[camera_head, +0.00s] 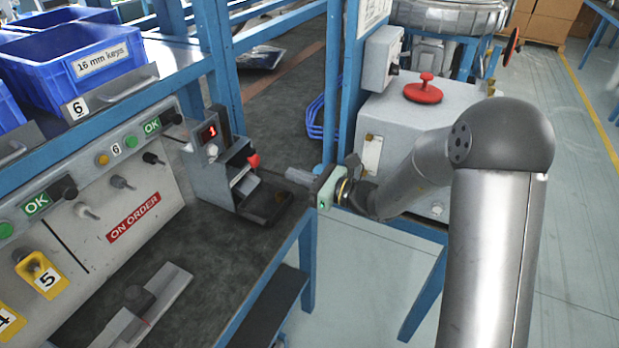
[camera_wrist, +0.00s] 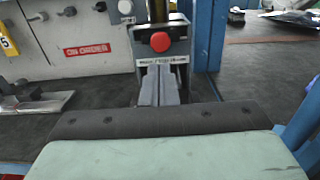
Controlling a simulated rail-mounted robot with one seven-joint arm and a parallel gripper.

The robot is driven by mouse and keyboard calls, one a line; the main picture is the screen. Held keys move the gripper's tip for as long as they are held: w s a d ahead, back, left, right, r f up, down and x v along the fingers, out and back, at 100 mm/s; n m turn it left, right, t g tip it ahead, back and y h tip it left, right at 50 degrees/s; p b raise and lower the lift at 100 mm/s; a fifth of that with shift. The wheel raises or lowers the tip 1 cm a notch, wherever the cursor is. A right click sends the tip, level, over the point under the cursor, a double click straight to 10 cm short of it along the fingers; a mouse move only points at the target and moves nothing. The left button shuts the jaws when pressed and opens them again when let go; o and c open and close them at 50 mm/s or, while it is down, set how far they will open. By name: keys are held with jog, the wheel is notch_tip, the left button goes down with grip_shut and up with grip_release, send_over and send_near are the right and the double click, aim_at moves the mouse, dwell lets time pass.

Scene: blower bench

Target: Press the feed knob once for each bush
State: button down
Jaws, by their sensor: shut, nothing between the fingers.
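The feed knob (camera_head: 253,160) is a red ball on the front of a grey dispenser (camera_head: 210,175) on the bench. It also shows in the wrist view (camera_wrist: 160,42), with a label strip below it. The dispenser's small display (camera_head: 209,132) shows a red digit that looks like 1. A dark tray (camera_head: 268,207) sits at its foot; I make out no bush in it. My gripper (camera_head: 291,174) is shut and empty, to the right of the knob and apart from it. In the wrist view its fingers (camera_wrist: 158,75) point toward the dispenser, just below the knob.
A grey panel with buttons, pegs and an "ON ORDER" label (camera_head: 133,218) stands left of the dispenser. A blue bin (camera_head: 78,62) sits on the shelf above. Blue posts (camera_head: 222,65) rise behind. A grey machine with a red handwheel (camera_head: 423,90) is at right.

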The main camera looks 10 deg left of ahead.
aim_at(258, 163)
jog(key=x, duration=0.8)
jog(key=shift+p, duration=0.4)
jog(key=shift+f, duration=0.1)
